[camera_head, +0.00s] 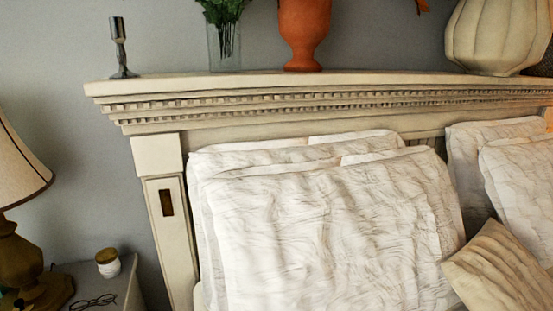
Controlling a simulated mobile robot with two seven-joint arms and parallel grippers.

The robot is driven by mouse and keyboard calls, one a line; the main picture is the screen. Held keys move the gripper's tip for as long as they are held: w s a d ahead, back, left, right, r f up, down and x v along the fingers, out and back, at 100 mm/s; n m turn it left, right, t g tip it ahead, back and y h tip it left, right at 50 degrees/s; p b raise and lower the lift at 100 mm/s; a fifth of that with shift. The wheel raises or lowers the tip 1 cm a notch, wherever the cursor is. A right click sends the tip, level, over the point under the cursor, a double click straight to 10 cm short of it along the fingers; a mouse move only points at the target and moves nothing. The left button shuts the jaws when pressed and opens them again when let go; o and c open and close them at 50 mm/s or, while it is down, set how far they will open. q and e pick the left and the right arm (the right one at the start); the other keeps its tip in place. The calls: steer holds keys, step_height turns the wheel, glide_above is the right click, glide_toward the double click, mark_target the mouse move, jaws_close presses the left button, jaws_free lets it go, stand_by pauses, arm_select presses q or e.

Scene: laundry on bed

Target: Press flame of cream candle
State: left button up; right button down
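A small cream jar-shaped object (108,265) with a brownish top stands on the grey nightstand (128,283) at the lower left. It looks like the cream candle, but it is small and I cannot make out a flame on it. A dark silver candlestick-like piece (120,50) stands upright at the left end of the headboard ledge, with no flame visible. Neither my left nor my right gripper is in view.
A lamp (20,165) stands left of the jar, with dark glasses (93,302) in front. The headboard (155,155) and white pillows (330,230) fill the right. A glass vase (224,45), orange vase (304,30) and cream vase (495,35) stand on the ledge.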

arm_select(q)
steer(key=shift+d, duration=0.1)
jaws_close()
stand_by(1.1)
